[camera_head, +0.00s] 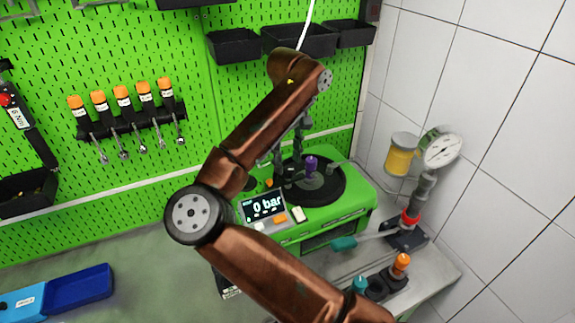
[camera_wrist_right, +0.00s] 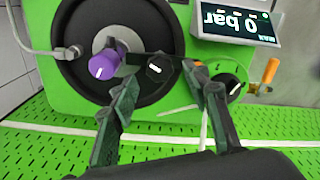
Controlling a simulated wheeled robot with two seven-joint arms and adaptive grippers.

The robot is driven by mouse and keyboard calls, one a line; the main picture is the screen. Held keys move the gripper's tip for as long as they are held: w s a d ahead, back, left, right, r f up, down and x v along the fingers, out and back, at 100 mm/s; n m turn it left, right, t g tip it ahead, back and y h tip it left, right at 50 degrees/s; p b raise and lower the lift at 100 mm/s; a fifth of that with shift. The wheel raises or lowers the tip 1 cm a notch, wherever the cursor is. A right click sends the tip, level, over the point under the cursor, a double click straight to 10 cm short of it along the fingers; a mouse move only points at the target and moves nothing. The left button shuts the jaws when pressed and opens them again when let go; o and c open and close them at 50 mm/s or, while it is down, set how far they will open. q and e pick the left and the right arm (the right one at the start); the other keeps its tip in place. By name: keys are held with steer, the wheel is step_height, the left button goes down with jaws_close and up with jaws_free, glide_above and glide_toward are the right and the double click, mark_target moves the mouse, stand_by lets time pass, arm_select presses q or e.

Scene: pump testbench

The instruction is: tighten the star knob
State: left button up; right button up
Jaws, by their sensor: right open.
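The green pump testbench (camera_head: 325,222) stands on the bench with a round black plate on top. In the right wrist view, a black knob with a white mark (camera_wrist_right: 158,68) sits on a dark bar beside a purple knob (camera_wrist_right: 103,66); the black one looks like the star knob, but its outline is unclear. The purple knob also shows in the head view (camera_head: 311,164). My right gripper (camera_wrist_right: 160,78) is open, with one finger on each side of the black knob; contact cannot be told. In the head view my right arm partly hides this gripper. My left gripper is not in view.
The display (camera_head: 264,206) reads 0 bar. Another dark knob (camera_wrist_right: 230,86) and an orange-handled valve (camera_wrist_right: 270,70) are close to the right finger in the wrist view. A pressure gauge (camera_head: 442,150) stands at the right. Blue trays (camera_head: 78,287) lie at lower left.

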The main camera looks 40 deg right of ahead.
mark_target(288, 169)
step_height(288, 169, up, 9)
steer(key=shift+r, duration=0.15)
stand_by(0.6)
